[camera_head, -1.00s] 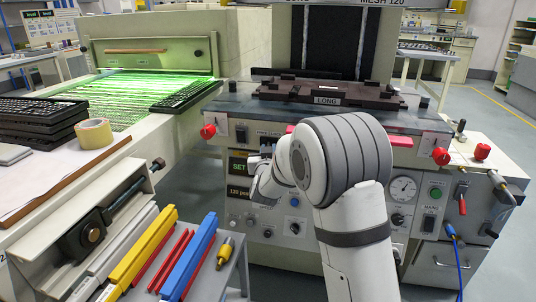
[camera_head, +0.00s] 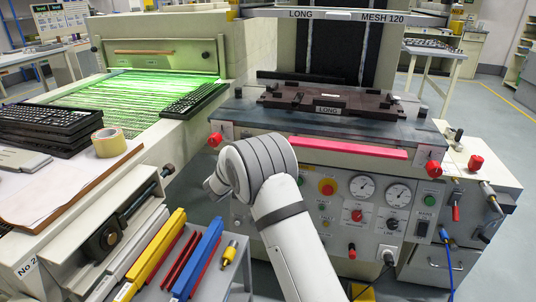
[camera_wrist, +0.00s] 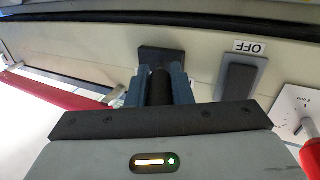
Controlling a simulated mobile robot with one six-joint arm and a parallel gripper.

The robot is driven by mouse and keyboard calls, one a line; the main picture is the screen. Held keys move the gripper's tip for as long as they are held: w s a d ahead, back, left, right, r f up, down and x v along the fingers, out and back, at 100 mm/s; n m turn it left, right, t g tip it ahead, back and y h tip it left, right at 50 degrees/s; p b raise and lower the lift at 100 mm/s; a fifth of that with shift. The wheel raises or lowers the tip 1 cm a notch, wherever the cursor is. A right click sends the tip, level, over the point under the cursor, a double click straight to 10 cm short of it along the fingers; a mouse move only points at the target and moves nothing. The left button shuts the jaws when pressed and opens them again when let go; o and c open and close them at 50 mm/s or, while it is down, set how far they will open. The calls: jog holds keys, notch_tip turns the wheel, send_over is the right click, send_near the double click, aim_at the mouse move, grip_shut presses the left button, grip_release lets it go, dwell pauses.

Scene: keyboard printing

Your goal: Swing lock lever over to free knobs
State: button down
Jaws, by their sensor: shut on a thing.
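My gripper (camera_wrist: 161,80) is shut on a black lever handle (camera_wrist: 160,90), which stands between its two blue-grey fingers in the wrist view. The handle comes from a dark block (camera_wrist: 160,55) on the pale front panel. I take it for the lock lever; I see no lock label on it. A red knob (camera_wrist: 311,155) on a white plate shows at the right edge. In the head view the red knobs (camera_head: 214,140) (camera_head: 432,167) sit at the left and right of the printing press front. There, my arm hides the lever and fingertips.
In the wrist view, a dark grey piece (camera_wrist: 237,80) sits beside the lever under an upside-down OFF label (camera_wrist: 250,47). A pink-red bar (camera_head: 345,147) runs along the press front, above gauges (camera_head: 363,186). A side rack with blue (camera_head: 197,262) and yellow bars stands at lower left.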

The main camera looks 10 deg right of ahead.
jog(key=shift+s+f, duration=0.1)
dwell(0.3)
jog(key=c, duration=1.3)
grip_release()
jog(key=p+v, duration=0.1)
jog(key=v, duration=0.6)
jog(key=shift+s+a, duration=0.25)
